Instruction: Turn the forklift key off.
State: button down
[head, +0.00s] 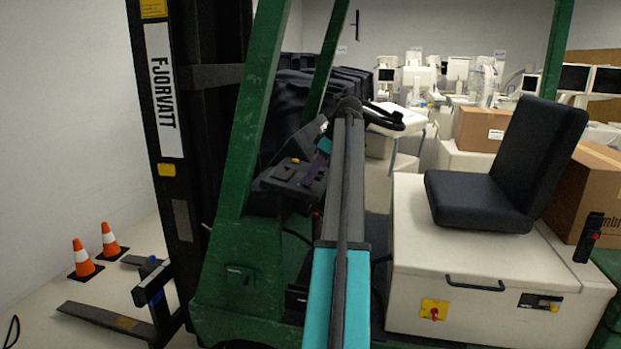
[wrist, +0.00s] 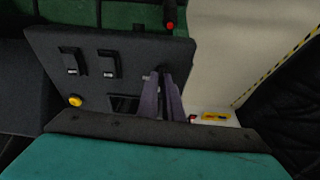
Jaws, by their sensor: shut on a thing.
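The forklift (head: 245,265) is green, with a black mast at its left. Its dark dashboard panel (wrist: 125,50) fills the upper part of the wrist view and also shows in the head view (head: 284,174). My gripper (wrist: 161,78) has its two dark fingers close together against the right part of this panel. It is shut on the forklift key, which is small and mostly hidden between the fingertips. I cannot make out the key's angle. In the head view the gripper is small and dark at the panel's right side, partly behind my arm.
Two dark switches (wrist: 72,62) and a yellow button (wrist: 75,101) sit left of the gripper on the panel. The black seat (head: 486,200) stands on a white housing (head: 440,262) with a red knob (head: 434,313). Orange cones (head: 84,260) stand at the left.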

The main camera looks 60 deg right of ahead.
jog(key=shift+n, duration=0.4)
jog(key=c, duration=1.9)
grip_release()
jog(key=shift+v, duration=0.85)
jog(key=shift+p+v, duration=3.7)
jog(key=shift+v, duration=2.4)
jog(key=shift+f, duration=0.15)
